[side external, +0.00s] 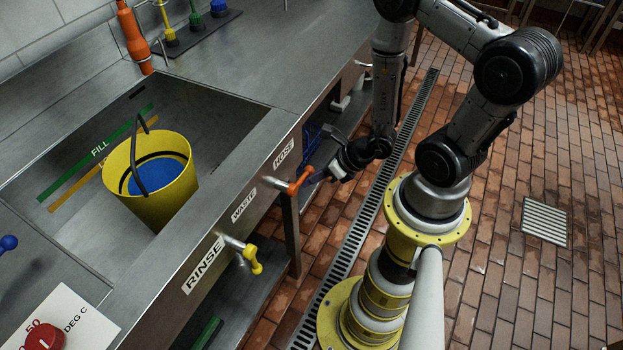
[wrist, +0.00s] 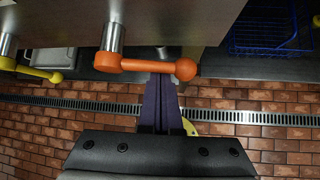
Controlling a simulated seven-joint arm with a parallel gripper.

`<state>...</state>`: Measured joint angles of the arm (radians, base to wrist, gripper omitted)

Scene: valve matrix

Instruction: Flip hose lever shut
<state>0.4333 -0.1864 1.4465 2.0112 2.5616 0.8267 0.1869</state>
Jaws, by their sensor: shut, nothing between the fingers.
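The HOSE label (side external: 284,152) is on the steel counter front. An orange lever (side external: 300,181) on a metal stem sticks out just below and beside it. In the wrist view the orange lever (wrist: 145,65) lies crosswise, its round knob at the right and its stem at the left. My gripper (side external: 318,176) is at the lever's outer end. In the wrist view my gripper's dark purple fingers (wrist: 160,80) are together and empty, with their tips at the lever's bar near the knob. The tips are partly hidden by the bar; I cannot tell whether they touch it.
A yellow lever (side external: 253,260) is by the RINSE label (side external: 203,264), with a WASTE label (side external: 243,204) between. A yellow bucket (side external: 150,200) stands in the sink. A blue wire basket (wrist: 265,30) is right of the lever. The brick floor (side external: 560,150) is open.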

